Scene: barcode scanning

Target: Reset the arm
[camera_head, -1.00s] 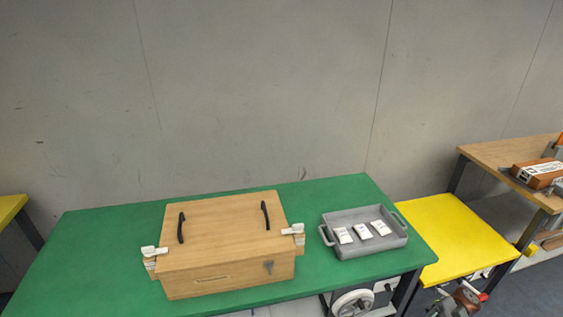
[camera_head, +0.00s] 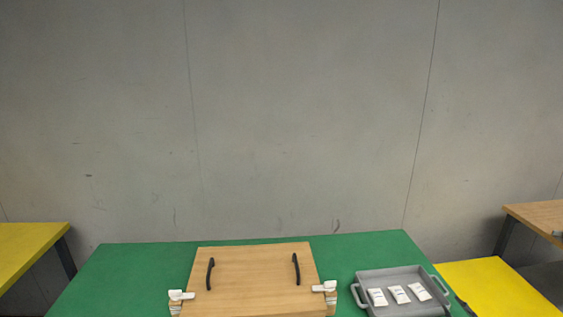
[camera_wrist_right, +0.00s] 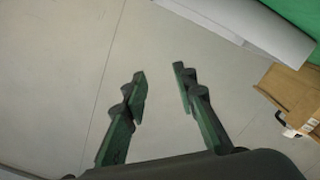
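My right gripper (camera_wrist_right: 158,78) shows in the right wrist view. Its two dark green fingers stand apart with nothing between them, so it is open and empty. Behind them is a plain pale surface with a thin dark seam. Neither gripper shows in the head view now, and my left gripper is in no view.
A green table (camera_head: 130,270) holds a wooden box (camera_head: 253,270) with two black handles and a grey tray (camera_head: 392,272) with three white packets (camera_head: 398,294). Yellow tables (camera_head: 25,245) (camera_head: 490,285) stand left and right. A wooden table (camera_head: 540,215) is at far right.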

